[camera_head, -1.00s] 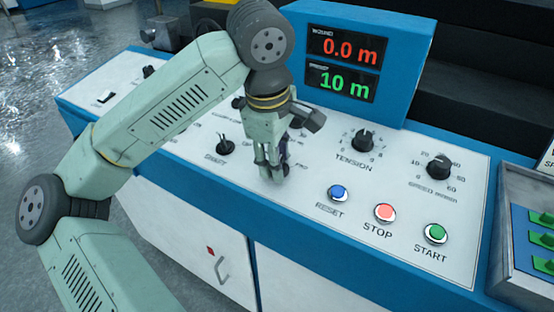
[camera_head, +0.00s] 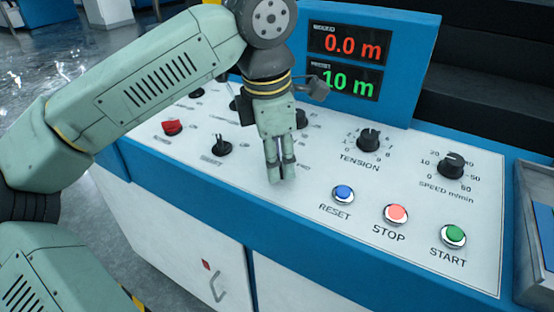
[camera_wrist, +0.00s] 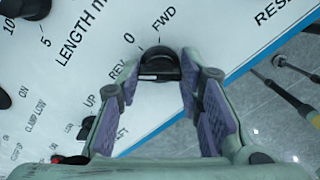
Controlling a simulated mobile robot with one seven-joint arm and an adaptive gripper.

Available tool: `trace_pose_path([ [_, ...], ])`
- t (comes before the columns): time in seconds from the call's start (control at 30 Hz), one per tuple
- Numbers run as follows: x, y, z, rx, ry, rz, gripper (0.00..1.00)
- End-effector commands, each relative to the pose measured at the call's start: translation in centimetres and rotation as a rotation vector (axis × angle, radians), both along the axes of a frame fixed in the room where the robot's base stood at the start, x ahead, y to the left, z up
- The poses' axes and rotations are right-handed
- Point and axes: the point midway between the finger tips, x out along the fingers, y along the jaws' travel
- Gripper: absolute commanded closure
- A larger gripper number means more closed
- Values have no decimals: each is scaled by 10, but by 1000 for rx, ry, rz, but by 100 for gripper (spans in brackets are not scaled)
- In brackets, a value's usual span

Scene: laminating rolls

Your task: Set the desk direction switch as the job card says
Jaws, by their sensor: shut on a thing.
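The desk direction switch, a black knob (camera_wrist: 160,66) with REV, 0 and FWD printed around it, sits between the fingers in the wrist view. My gripper (camera_wrist: 161,68) is shut on it, one finger on each side. In the head view my gripper (camera_head: 281,178) points down at the white panel, its fingertips close together, and hides the switch. A small pale mark shows on the knob, but I cannot tell for sure which label it points at. No job card is readable in these views.
The white desk panel (camera_head: 300,215) also carries a tension knob (camera_head: 368,139), a speed knob (camera_head: 451,166), another black switch (camera_head: 220,146), a red switch (camera_head: 172,127), and blue, red and green buttons. A display (camera_head: 345,62) reading 0.0 m and 10 m stands behind my gripper.

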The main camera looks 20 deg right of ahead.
Motion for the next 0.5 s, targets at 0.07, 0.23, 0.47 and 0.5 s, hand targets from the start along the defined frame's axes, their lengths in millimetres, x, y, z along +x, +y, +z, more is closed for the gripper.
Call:
trace_pose_path([
  [0.07,0,0,0,-3,0,17,95],
  [0.23,0,0,1,-5,3,36,95],
  [0.47,0,0,1,-6,5,38,95],
  [0.5,0,0,1,-6,5,38,95],
])
